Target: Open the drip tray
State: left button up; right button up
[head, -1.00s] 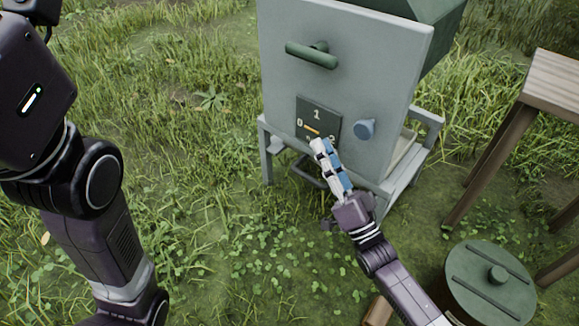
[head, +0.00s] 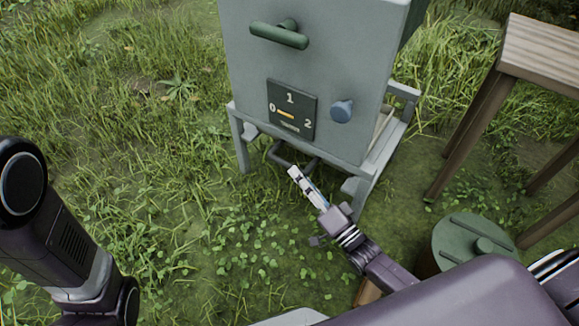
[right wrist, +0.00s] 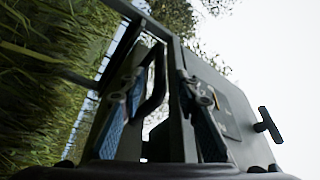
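The grey-green machine (head: 305,65) stands on a grey frame, and the dark bar handle (head: 292,158) of its drip tray shows low under the front panel. My right gripper (head: 299,177) is just in front of and below that handle. In the right wrist view, the two fingers with blue pads are apart, and a dark curved handle (right wrist: 157,84) shows between and beyond them. I cannot tell whether a finger touches it. The tray itself is mostly hidden under the machine. My left arm is at the left edge, its gripper out of view.
The front panel carries a dial plate (head: 291,110) marked 0, 1, 2, a blue knob (head: 342,111) and a green upper handle (head: 279,35). A wooden table (head: 545,50) and a round green lid (head: 470,243) are at right. Grass in front is open.

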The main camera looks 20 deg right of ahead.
aim_at(291, 164)
jog(key=shift+b+x, duration=0.75)
jog(key=shift+x, duration=1.4)
jog(key=shift+c, duration=0.5)
grip_shut()
